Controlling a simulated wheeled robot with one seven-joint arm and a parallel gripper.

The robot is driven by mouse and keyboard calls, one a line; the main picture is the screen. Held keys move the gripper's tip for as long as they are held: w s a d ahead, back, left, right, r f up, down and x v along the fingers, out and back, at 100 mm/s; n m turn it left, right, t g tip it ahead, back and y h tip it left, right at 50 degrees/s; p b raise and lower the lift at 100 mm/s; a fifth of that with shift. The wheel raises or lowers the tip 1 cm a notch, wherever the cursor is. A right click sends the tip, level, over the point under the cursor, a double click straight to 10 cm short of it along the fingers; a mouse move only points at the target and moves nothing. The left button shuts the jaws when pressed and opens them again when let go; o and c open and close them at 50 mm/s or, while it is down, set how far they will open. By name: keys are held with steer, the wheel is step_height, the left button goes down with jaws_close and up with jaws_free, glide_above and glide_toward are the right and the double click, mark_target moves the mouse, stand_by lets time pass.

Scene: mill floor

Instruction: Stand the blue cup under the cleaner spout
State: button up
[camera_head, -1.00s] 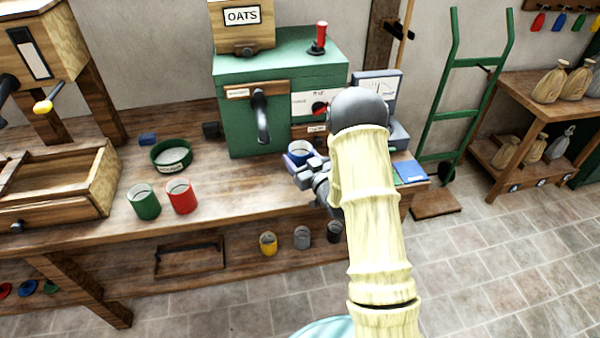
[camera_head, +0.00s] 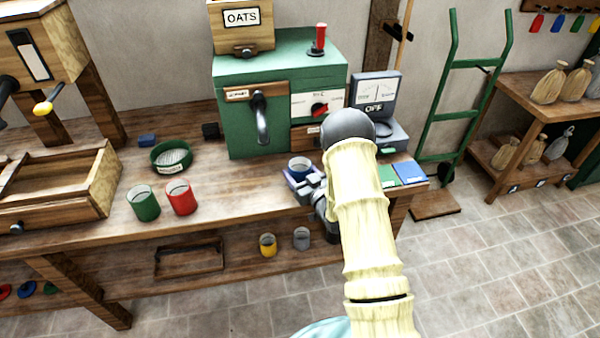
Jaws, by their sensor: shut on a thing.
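The blue cup (camera_head: 300,170) is upright at the front part of the bench, right of the middle. My gripper (camera_head: 301,182) is shut on it from the near side; my arm comes in from the lower right. I cannot tell whether the cup's base touches the bench. The cleaner (camera_head: 241,124) is the green machine behind it, with an oats hopper (camera_head: 240,25) on top. Its dark grey spout (camera_head: 262,118) points down on the front face. The cup is apart from the spout, nearer to me and to the right of it.
A green cup (camera_head: 143,204) and a red cup (camera_head: 181,198) stand left on the bench. A green sieve (camera_head: 171,156) lies behind them. A grey scale (camera_head: 374,108) stands right of the cleaner. The bench below the spout is clear.

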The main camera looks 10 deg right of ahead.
steer(key=shift+f, duration=0.1)
steer(key=o, duration=1.2)
steer(key=shift+w, duration=0.1)
steer(key=shift+a+r, duration=0.15)
steer(key=shift+r, duration=0.1)
steer(key=b+v, duration=0.1)
steer(key=v, duration=1.1)
steer(key=shift+b, duration=0.4)
